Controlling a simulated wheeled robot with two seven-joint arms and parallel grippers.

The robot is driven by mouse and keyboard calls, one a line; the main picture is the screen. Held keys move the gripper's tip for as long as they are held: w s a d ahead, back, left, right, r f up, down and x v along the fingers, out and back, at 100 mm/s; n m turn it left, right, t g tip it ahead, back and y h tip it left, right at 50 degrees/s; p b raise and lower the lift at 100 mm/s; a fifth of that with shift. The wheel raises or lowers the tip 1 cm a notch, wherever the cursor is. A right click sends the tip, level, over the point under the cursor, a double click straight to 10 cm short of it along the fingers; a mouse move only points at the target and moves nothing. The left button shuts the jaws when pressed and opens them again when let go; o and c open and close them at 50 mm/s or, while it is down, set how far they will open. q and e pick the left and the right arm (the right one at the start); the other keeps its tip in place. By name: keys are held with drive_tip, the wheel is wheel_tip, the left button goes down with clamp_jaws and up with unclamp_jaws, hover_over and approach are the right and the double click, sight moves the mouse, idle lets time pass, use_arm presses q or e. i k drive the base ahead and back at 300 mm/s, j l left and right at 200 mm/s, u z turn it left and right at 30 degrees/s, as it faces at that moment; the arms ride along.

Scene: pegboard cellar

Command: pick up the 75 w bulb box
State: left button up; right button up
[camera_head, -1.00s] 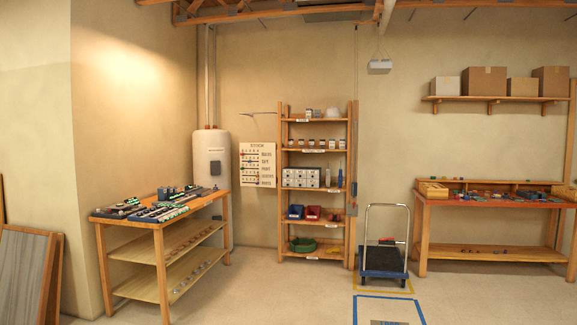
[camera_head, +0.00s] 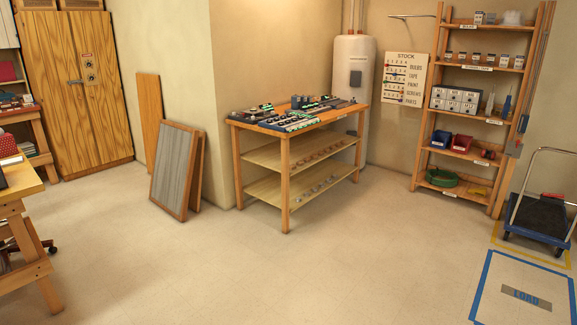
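No box can be read as the 75 W bulb box from here. The wooden shelf rack (camera_head: 415,150) stands against the back wall at the right. Its top shelf holds small boxes (camera_head: 479,18) and a pale item (camera_head: 512,18); the label on that shelf edge is too small to read surely. The second shelf holds several small boxes or jars (camera_head: 476,58). Neither of my grippers is in view.
A wooden workbench (camera_head: 284,185) with trays on top stands left of the rack. A platform trolley (camera_head: 540,215) stands at the right by a blue floor outline (camera_head: 484,275). Panels (camera_head: 175,170) lean on the wall. The middle floor is clear.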

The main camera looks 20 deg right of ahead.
sight(504, 60)
drive_tip(key=i+l+z, duration=0.2)
drive_tip(key=l+z, duration=0.2)
drive_tip(key=i+l+z, duration=0.55)
drive_tip(key=z, duration=0.2)
drive_tip(key=i+l+z, duration=0.2)
drive_tip(key=z, duration=0.2)
drive_tip(key=i+z, duration=0.35)
drive_tip(key=i, duration=2.55)
drive_tip(key=i+u, duration=0.15)
drive_tip(key=i, duration=0.3)
drive_tip(key=i+l+u, duration=0.15)
drive_tip(key=i, duration=0.3)
drive_tip(key=i+l+u, duration=0.1)
drive_tip(key=i, duration=0.3)
drive_tip(key=i+l+u, duration=0.15)
drive_tip(key=i+l, duration=0.15)
drive_tip(key=i, duration=0.15)
